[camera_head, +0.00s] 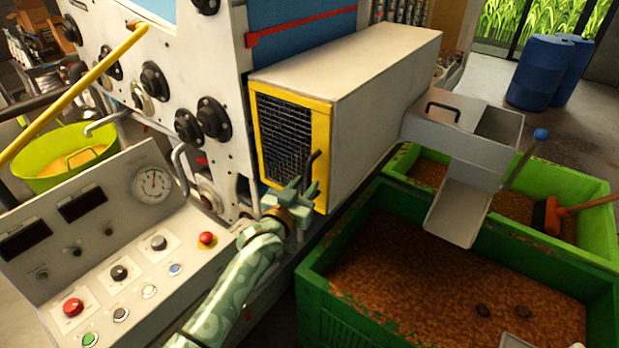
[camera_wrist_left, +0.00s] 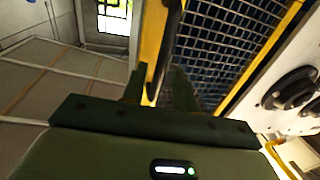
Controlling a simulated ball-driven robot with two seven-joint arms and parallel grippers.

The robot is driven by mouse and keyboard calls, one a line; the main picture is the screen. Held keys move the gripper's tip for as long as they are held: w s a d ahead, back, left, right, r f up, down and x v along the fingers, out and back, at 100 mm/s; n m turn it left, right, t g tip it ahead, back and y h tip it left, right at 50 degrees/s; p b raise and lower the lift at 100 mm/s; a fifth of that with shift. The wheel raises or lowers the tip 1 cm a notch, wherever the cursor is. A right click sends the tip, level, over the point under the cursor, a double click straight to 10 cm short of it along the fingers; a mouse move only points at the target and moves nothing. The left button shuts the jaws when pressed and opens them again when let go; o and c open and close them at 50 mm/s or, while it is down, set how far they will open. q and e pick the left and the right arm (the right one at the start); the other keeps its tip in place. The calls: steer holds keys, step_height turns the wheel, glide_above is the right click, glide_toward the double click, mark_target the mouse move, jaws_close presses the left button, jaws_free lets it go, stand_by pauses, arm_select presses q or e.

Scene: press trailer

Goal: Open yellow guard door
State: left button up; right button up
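The yellow-framed guard door (camera_head: 322,150) with dark wire mesh closes the front end of a grey box housing. It looks shut. A black handle (camera_head: 312,160) stands on its right side. My left gripper (camera_head: 302,190) is at the lower part of the door, by the handle's lower end. In the left wrist view the two fingers (camera_wrist_left: 158,88) are apart, with the black handle (camera_wrist_left: 166,48) between them in the picture. I cannot tell whether they touch it.
A control panel (camera_head: 120,255) with buttons and a gauge lies left of my arm. A green crate (camera_head: 335,300) of brown material stands at right, below a metal chute (camera_head: 460,210). Another green crate (camera_head: 600,225) stands behind it. Blue barrels (camera_head: 540,70) stand farther back.

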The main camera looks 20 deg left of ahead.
mark_target(308, 181)
arm_select(q)
steer(key=shift+w+d, duration=0.15)
steer(key=shift+w, duration=0.65)
steer(key=shift+w+d, duration=0.1)
steer(key=shift+w, duration=0.7)
jaws_close()
steer(key=shift+s, duration=0.1)
